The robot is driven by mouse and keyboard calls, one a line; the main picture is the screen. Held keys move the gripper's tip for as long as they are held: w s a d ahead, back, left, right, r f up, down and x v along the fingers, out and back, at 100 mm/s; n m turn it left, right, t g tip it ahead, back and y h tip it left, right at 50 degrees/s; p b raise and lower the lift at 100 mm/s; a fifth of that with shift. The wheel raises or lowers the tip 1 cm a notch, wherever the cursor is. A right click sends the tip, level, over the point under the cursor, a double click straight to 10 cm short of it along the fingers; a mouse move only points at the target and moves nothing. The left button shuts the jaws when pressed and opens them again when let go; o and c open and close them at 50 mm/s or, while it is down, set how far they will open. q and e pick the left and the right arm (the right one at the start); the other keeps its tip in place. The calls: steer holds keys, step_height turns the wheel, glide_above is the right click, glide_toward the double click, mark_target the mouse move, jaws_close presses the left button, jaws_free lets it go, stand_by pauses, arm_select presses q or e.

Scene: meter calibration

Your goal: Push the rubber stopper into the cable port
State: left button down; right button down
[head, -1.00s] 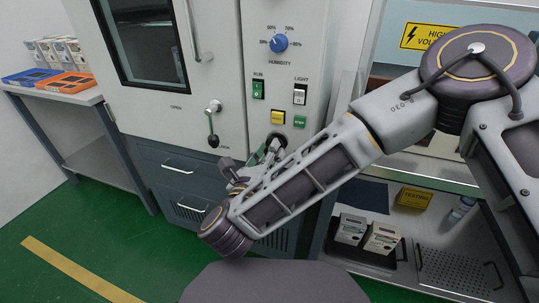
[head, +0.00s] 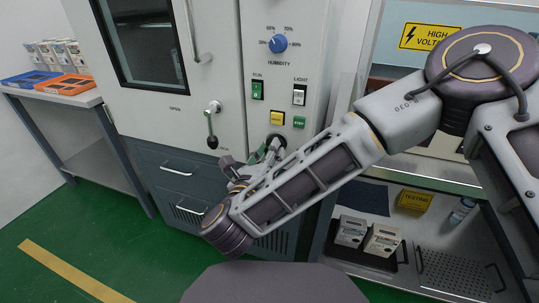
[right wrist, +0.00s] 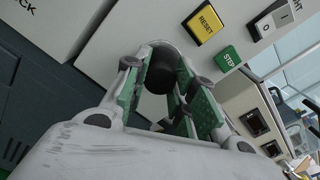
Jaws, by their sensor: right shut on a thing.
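The rubber stopper (right wrist: 160,72) is a dark, round piece between the green-padded fingers of my right gripper (right wrist: 163,84) in the right wrist view. The gripper is shut on it. In the head view my right gripper (head: 268,155) is at the lower part of the chamber's control panel, partly hidden by my own forearm. The cable port (head: 277,138) shows there as a dark round opening just beyond the fingertips. The stopper is at the port, but how deep it sits cannot be told. My left gripper is not in view.
A door handle (head: 211,122) is left of the gripper. A bench (head: 440,262) with boxes stands at the right. A side table (head: 75,98) holds trays at the left.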

steer(key=shift+w+d, duration=0.1)
steer(key=shift+w, duration=0.25)
steer(key=c, duration=1.1)
jaws_free()
steer(key=shift+s, duration=0.1)
steer(key=v, duration=1.2)
steer(key=shift+r, duration=0.25)
step_height(320, 180, up, 9)
steer(key=p, duration=0.8)
steer(key=shift+f+p, duration=0.2)
steer(key=shift+p, duration=0.15)
steer(key=shift+r+p, duration=0.5)
